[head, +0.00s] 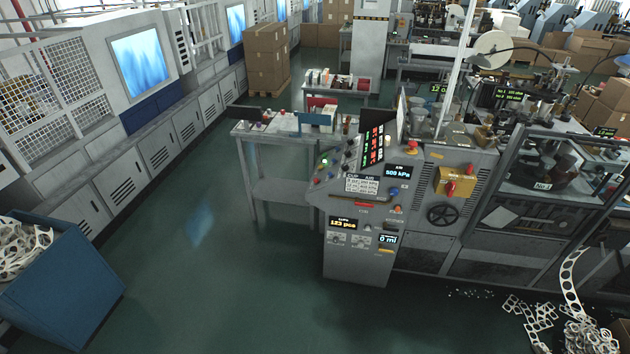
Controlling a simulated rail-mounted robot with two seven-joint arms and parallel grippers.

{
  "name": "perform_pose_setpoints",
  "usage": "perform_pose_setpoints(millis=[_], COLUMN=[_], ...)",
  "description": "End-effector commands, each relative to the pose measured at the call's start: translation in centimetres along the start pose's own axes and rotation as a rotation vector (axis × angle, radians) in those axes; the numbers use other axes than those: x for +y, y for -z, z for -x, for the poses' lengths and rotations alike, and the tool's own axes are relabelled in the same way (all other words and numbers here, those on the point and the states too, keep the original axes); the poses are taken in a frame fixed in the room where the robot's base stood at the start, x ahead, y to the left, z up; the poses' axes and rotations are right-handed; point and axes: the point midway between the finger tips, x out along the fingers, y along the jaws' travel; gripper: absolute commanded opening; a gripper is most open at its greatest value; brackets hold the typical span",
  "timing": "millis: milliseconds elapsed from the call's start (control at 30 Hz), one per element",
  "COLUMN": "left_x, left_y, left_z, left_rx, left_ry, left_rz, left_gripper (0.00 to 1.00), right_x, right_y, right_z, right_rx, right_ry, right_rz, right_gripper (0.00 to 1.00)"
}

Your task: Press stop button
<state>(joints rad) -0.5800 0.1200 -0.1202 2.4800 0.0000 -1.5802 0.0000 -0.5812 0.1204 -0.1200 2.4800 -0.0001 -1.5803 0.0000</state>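A grey control console (357,250) stands right of the picture's middle. Its sloped panel carries several small buttons and knobs, with a green button (324,161) and a red button (317,181) near its left edge. A larger red knob (450,189) sits on a yellow box on the machine to the right. The labels are too small to tell which one is the stop button. Neither of my grippers is in the head view.
A grey table (262,128) with small items stands behind the console. A blue bin of scrap (65,290) is at the lower left, and scrap strips (575,335) lie at the lower right. The green floor (215,270) left of the console is clear.

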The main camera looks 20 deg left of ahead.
Motion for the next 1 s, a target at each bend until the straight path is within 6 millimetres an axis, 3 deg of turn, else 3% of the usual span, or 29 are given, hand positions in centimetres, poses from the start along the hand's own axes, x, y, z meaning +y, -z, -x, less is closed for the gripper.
perform_pose_setpoints(millis=[233, 1000], left_x=[0.0, -0.01], left_y=[0.01, 0.02], left_z=[0.0, 0.0], left_rx=[0.0, 0.001], left_ry=[0.0, 0.0], left_rz=[0.0, 0.0], left_gripper=[0.0, 0.0], right_x=[0.0, 0.0], right_y=[0.03, 0.06], right_z=[0.01, 0.01], right_rx=[0.001, 0.002], right_ry=[0.0, 0.0], right_rz=[0.0, 0.0], right_gripper=[0.43, 0.43])
